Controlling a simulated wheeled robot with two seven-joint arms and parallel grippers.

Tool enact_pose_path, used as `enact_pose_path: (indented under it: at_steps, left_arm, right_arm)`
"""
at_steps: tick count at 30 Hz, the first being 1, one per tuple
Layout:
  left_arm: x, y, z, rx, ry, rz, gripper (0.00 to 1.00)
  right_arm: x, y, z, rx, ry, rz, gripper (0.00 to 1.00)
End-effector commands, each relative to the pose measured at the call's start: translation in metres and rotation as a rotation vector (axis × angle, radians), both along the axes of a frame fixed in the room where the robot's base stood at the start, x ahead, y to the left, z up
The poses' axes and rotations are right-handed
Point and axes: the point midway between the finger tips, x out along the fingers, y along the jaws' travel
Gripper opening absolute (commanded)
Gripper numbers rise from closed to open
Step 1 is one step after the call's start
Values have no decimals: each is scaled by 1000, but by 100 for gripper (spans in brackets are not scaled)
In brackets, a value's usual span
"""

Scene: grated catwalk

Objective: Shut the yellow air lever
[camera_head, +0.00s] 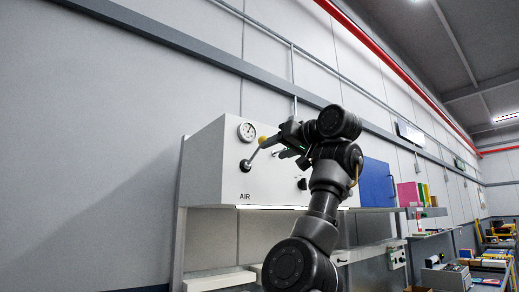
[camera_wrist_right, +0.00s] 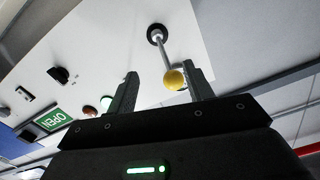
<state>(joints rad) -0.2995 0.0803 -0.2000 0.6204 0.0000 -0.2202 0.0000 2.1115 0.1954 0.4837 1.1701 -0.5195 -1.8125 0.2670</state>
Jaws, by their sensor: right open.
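The yellow air lever is a thin metal rod with a yellow ball knob (camera_head: 262,140) on the front of a white panel box (camera_head: 209,160) marked AIR. The rod slants up and to the right from its black pivot (camera_head: 245,165). My right gripper (camera_head: 283,143) is open just right of the knob. In the right wrist view, the yellow knob (camera_wrist_right: 175,80) appears between the open fingers of my right gripper (camera_wrist_right: 160,78), closer to the right-hand finger. I cannot tell whether they touch. My left gripper is not in view.
A round gauge (camera_head: 247,131) sits above the pivot. A blue binder (camera_head: 378,183) stands right of my arm. Shelves with items run along the right.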

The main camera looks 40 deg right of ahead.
Motion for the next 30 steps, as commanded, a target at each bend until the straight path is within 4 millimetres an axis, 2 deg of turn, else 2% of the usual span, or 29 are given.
enact_pose_path:
  at_steps: [1, 4, 7, 11, 16, 24, 30]
  left_arm:
    - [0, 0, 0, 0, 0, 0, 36]
    - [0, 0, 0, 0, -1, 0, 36]
    - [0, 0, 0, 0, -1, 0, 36]
    - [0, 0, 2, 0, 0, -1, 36]
    - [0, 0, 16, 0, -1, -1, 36]
    - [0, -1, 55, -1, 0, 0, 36]
    - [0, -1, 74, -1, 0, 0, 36]
  right_arm:
    - [-13, 0, 14, 2, -21, 12, 52]
    - [-29, 1, 29, 3, -43, 25, 52]
    - [-35, 1, 35, 5, -53, 30, 52]
    - [-34, 1, 36, 5, -53, 30, 52]
    - [-17, 1, 39, 5, -49, 29, 52]
    - [35, 2, 42, 5, -49, 27, 52]
    - [61, 3, 39, 5, -51, 26, 52]
